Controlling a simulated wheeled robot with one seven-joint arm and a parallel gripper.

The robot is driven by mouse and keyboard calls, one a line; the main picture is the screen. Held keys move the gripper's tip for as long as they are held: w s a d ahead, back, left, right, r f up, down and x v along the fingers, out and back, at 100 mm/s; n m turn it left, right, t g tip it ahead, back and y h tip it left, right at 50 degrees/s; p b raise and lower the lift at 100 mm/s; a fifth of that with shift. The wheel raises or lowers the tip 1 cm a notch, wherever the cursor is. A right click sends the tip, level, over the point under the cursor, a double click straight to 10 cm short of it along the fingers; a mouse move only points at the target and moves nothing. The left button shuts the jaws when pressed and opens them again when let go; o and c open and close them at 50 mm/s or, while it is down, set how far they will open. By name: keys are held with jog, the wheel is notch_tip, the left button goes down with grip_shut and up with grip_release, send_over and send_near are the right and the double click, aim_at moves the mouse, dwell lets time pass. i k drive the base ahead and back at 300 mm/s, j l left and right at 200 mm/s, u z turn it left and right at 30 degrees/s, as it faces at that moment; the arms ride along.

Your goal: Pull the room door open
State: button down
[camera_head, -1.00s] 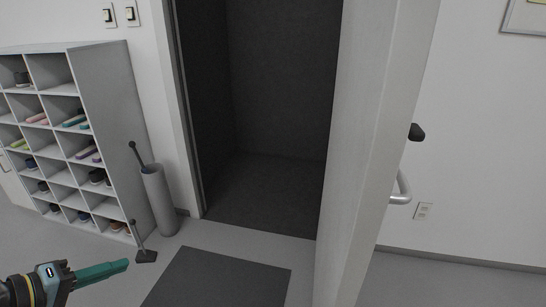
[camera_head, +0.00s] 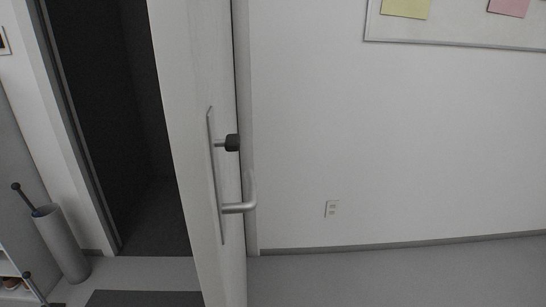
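The room door (camera_head: 185,120) is white and stands ajar, swung out towards me, with its edge and one face in view. A metal lever handle (camera_head: 238,208) and a dark knob (camera_head: 232,143) sit on a long plate on the door. The dark doorway (camera_head: 110,130) shows open to the left of the door. My gripper is not in this view, so whether it touches anything is hidden.
A grey cylindrical stand (camera_head: 62,245) with a dark-tipped stick stands left of the doorway, by a shelf at the left edge. A dark mat (camera_head: 145,298) lies at the bottom. The floor (camera_head: 400,275) at right is clear. A board (camera_head: 465,22) hangs on the right wall.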

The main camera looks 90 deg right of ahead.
aim_at(192, 39)
jog(key=k+z, duration=0.1)
jog(key=z, duration=0.3)
jog(key=k+z, duration=0.1)
jog(key=z, duration=0.35)
jog(key=k+l+z, duration=0.1)
jog(key=z, duration=0.3)
